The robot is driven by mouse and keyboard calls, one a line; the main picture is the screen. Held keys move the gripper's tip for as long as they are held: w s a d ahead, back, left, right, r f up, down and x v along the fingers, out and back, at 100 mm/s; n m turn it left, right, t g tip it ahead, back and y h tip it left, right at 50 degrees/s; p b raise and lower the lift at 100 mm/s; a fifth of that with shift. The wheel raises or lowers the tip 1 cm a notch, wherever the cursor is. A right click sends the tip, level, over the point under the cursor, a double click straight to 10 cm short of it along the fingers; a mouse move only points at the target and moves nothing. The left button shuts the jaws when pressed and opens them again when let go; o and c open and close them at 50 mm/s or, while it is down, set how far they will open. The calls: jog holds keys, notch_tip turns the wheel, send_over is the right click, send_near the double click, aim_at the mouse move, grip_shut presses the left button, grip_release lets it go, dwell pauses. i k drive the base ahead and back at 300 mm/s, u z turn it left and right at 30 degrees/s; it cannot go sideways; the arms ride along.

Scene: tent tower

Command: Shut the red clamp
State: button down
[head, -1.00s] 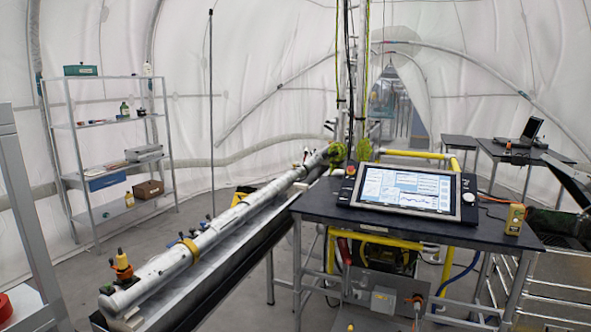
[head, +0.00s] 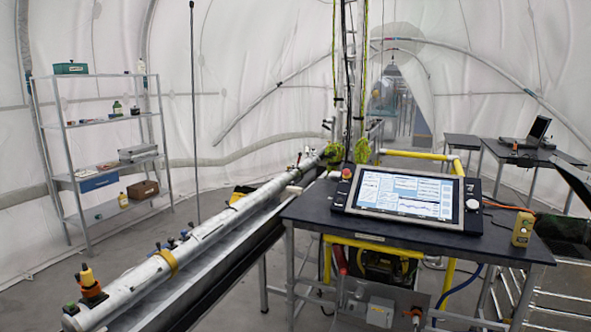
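I cannot make out a red clamp for certain. A long silver tube (head: 215,232) lies slanting along a metal trough at left centre. It carries a yellow band (head: 166,262), small dark and blue fittings (head: 171,243), and an orange and yellow fitting (head: 90,283) at its near end. Small fittings at its far end are too small to tell apart. My gripper is not in view.
A dark table (head: 406,235) with a control screen (head: 400,191) and a yellow handheld device (head: 523,230) stands at right centre. A metal shelf unit (head: 100,117) stands at left. Laptop tables are at far right. Grey floor is open between shelf and tube.

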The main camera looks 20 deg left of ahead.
aim_at(300, 169)
jog(key=u, duration=0.35)
jog(key=i, duration=0.8)
jog(key=u, duration=0.45)
jog(key=i, duration=1.25)
jog(key=u, duration=0.9)
jog(key=k, duration=1.55)
jog(key=u, duration=0.05)
